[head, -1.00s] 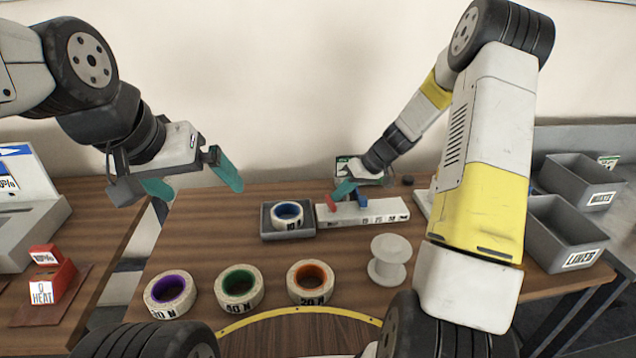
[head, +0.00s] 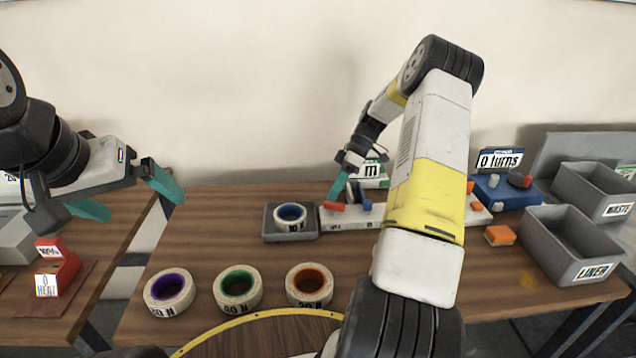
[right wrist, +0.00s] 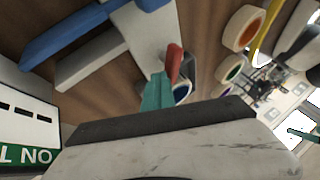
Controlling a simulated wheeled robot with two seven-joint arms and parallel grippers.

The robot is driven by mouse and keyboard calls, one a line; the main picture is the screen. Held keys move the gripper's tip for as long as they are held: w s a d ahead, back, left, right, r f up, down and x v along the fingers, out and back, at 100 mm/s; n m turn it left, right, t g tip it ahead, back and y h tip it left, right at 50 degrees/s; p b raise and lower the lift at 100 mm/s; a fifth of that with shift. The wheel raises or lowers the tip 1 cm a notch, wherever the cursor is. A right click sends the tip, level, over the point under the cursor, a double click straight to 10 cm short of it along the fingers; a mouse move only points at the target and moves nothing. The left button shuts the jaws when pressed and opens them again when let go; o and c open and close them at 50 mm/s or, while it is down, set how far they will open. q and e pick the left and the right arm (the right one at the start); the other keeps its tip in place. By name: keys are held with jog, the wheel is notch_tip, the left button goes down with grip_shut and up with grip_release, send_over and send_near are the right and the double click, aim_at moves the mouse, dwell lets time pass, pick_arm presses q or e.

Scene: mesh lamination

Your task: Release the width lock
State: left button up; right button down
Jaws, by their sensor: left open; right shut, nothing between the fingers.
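A white bar-shaped fixture (head: 340,222) lies on the table, carrying a small red lever (head: 335,207) and a blue block (head: 366,205). No label names the width lock. My right gripper (head: 336,193) is shut and empty, its teal fingertips right at the red lever. In the right wrist view the teal fingers (right wrist: 157,92) are together beside the red lever (right wrist: 174,62); whether they touch it I cannot tell. The blue block (right wrist: 90,35) shows there at upper left. My left gripper (head: 128,197) is open and empty at the left, away from the fixture.
A grey tray (head: 271,236) with a blue-cored roll (head: 291,225) adjoins the fixture. Purple (head: 169,291), green (head: 238,287) and orange (head: 309,284) cored rolls stand in front. Grey bins (head: 566,246) and a blue turns counter (head: 505,193) stand right. My right arm hides the table's middle right.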

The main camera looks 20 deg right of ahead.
jog(key=shift+a+n+g+h, duration=0.3)
jog(key=shift+n+g, duration=0.2)
jog(key=shift+n, duration=0.4)
jog(key=shift+a+n+g+h, duration=0.3)
jog(key=shift+n+g, duration=0.2)
jog(key=shift+n, duration=0.4)
jog(key=v, duration=0.8)
jog(key=shift+w, duration=0.1)
